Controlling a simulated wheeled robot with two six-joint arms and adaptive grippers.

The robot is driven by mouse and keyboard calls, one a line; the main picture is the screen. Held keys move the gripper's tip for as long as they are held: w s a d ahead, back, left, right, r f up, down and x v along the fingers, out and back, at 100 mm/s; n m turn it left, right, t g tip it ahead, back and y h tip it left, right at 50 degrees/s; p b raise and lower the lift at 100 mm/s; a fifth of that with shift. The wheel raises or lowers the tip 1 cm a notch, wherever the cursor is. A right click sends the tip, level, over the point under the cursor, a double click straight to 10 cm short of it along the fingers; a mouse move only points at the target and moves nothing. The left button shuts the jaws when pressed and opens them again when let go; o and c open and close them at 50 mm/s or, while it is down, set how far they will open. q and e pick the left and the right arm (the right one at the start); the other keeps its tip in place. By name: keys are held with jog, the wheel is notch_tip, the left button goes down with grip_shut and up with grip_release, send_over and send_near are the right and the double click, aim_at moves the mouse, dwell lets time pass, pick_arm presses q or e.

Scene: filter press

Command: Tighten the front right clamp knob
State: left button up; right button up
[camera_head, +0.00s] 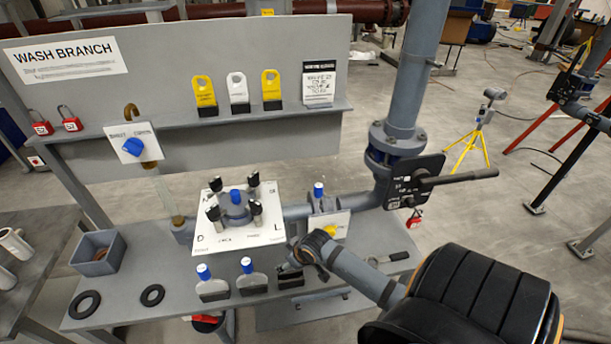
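The filter housing (235,214) stands on the bench with a white plate (239,236) around it. Several black clamp knobs stand around its blue-capped centre (235,196). The front right clamp knob (256,208) is upright at the right front of the housing. How tight it is cannot be told. My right arm comes in from the lower right. Its gripper (303,260) is over the bench's front part, right of and nearer than the knob, apart from it. Its fingers are small and dark, so open or shut cannot be told. My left gripper is not in view.
Blue-capped bottles (246,277) stand along the bench front. Black rings (152,295) and a grey bin (98,253) are at left. A lever valve (415,183) on the thick pipe (413,70) and a wrench (388,257) are at right. A tag panel (170,75) stands behind.

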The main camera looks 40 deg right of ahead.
jog(key=s+a+f+g+b, duration=0.1)
jog(key=s+f+g+b, duration=0.1)
jog(key=s+f, duration=0.7)
notch_tip(320, 180, down, 4)
jog(key=shift+s+a+r+m+h, duration=0.15)
jog(key=shift+a+m+h, duration=0.15)
jog(key=shift+h, duration=0.1)
